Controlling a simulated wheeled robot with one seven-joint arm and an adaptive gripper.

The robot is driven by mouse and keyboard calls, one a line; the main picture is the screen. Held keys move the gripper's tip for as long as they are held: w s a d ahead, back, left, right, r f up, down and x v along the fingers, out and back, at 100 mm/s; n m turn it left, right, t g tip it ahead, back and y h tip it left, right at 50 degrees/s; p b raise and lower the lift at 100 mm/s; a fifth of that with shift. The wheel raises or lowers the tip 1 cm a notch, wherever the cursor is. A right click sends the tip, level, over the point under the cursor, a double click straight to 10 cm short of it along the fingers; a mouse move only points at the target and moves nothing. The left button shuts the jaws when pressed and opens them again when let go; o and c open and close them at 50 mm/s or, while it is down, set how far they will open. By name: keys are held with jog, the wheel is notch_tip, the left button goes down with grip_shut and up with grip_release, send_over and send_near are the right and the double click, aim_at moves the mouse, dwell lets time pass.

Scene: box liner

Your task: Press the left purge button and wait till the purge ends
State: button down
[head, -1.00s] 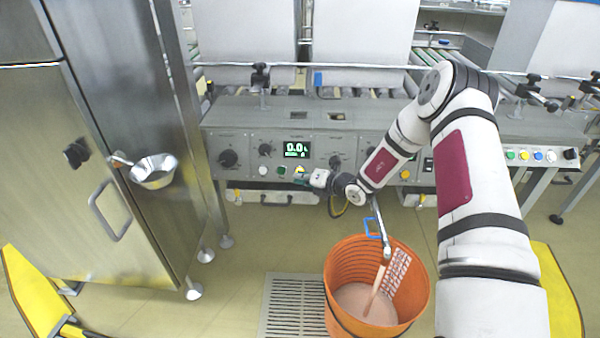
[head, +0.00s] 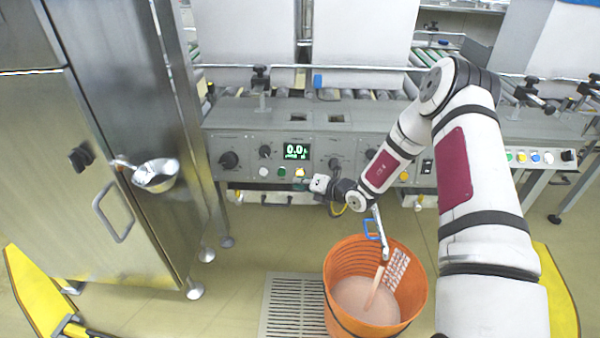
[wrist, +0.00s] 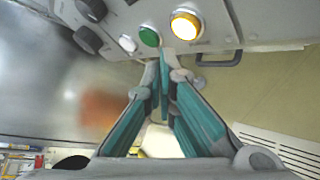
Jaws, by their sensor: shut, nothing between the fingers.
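The grey control panel (head: 250,145) carries a row of white (head: 263,172), green (head: 282,172) and yellow (head: 300,172) buttons under a display (head: 297,151) reading 0.0. I cannot read which button is the left purge button. In the wrist view, the white (wrist: 127,43) and green (wrist: 149,37) buttons are unlit, and the yellow one (wrist: 186,24) glows. My gripper (wrist: 163,62) is shut and empty. Its tips show just below the green and yellow buttons and seem apart from them. In the head view, my gripper (head: 306,185) is small and partly hard to make out.
An orange bucket (head: 345,255) holds pinkish contents below the panel; a pink strip reaches down into it under a pipe with a blue handle (head: 372,229). A steel cabinet (head: 110,130) with a hanging bowl (head: 156,175) stands at left. A floor grate (head: 290,305) lies beside the bucket.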

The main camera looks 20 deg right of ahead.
jog(key=shift+s+a+r+p, duration=0.2)
jog(key=shift+s+p, duration=0.1)
jog(key=shift+s, duration=0.25)
jog(key=shift+s+a+r+p, duration=0.15)
jog(key=shift+s+r+p, duration=0.15)
jog(key=shift+s, duration=0.3)
jog(key=shift+s+a+r+p, duration=0.15)
jog(key=shift+s+p, duration=0.2)
jog(key=shift+s, duration=0.2)
